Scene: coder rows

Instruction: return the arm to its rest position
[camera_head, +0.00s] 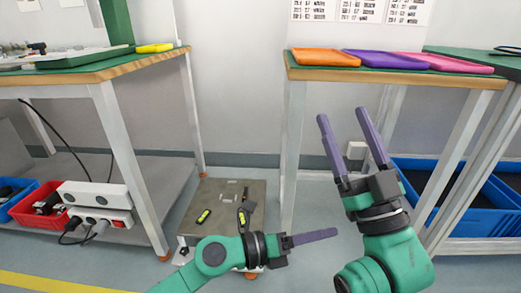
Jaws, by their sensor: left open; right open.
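My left gripper (314,237) is the lower one, on a green arm from the bottom left. It points right over the floor and is seen edge-on, so one purple finger shows. My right gripper (341,113) is raised at the right, pointing up, with its two purple fingers spread apart and nothing between them. It is in front of the gap below the right table. Both grippers are empty and apart from each other.
The left table (100,68) bears a yellow tray (154,48). The right table (400,77) bears orange (325,57), purple (384,60) and pink (440,63) trays. A low platform (222,192) stands behind my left arm. Blue crates (470,241) sit at right. Open floor shows between the tables.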

